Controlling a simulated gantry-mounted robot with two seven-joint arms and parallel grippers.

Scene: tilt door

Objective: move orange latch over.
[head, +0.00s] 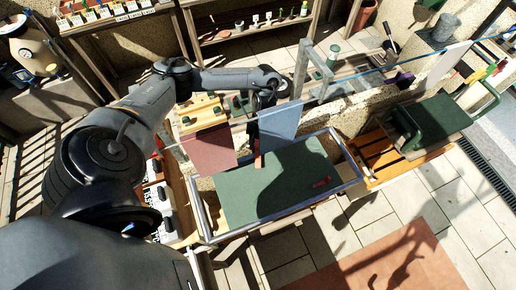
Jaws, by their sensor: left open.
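A small orange piece, which looks like the latch (258,160), shows at the lower left edge of the light blue panel (280,121), above the green panel (265,196). My left arm reaches in from the left over the hanging panels. My left gripper (257,138) points down between the dull red panel (209,150) and the blue one, just above the orange piece. It is open. The blue panel hides part of it, and I cannot tell whether it touches the orange piece. My right gripper is not in view.
The green panel sits in a metal frame (338,146) and carries a small red handle (320,183). A rail runs above the hanging panels. A wooden bench (383,155) with a green tool stands at right. The tiled floor at lower right is clear.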

